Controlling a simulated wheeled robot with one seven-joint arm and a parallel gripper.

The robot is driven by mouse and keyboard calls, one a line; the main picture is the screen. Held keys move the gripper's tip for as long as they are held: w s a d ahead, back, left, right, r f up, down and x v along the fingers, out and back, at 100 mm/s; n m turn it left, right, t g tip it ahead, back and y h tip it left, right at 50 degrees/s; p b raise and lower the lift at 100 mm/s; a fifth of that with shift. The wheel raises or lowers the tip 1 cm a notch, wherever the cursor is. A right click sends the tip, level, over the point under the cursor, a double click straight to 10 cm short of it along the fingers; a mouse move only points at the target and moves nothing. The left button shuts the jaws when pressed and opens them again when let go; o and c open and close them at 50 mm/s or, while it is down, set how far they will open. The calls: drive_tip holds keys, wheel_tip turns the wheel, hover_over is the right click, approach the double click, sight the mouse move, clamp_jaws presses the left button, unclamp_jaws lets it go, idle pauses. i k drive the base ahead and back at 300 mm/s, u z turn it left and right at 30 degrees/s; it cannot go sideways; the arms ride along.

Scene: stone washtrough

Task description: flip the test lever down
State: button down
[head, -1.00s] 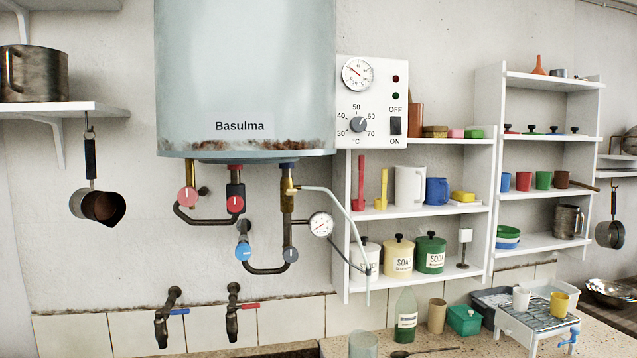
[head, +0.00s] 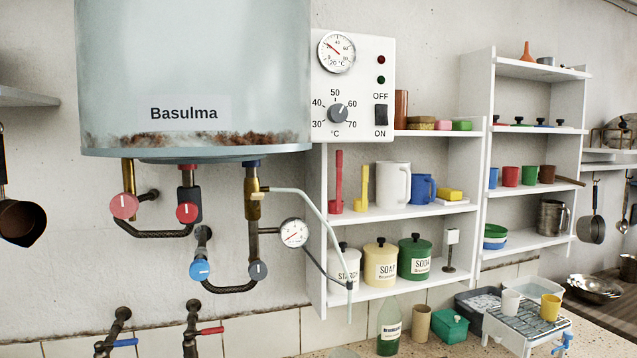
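The water heater (head: 190,75) labelled Basulma hangs on the wall at upper left in the head view. A brass valve (head: 252,205) sits under its right side on a vertical pipe. A small pale piece (head: 263,188) sticks out to the right at the valve's top, where a pale drain tube (head: 305,202) starts; it may be the test lever, but it is too small to tell its position. My gripper is not in view, and nothing touches the valve.
Pink (head: 124,206), red (head: 187,211), blue (head: 200,269) and grey (head: 258,270) knobs surround the pipes. A pressure gauge (head: 293,232) and shelf unit (head: 318,275) stand right of the valve. Two taps (head: 190,318) are below. The space before the valve looks clear.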

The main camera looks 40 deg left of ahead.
sight(256, 197)
drive_tip(key=z, duration=0.05)
drive_tip(key=i, duration=0.45)
drive_tip(key=u, duration=3.4)
drive_tip(key=i, duration=0.5)
drive_tip(key=u, duration=0.05)
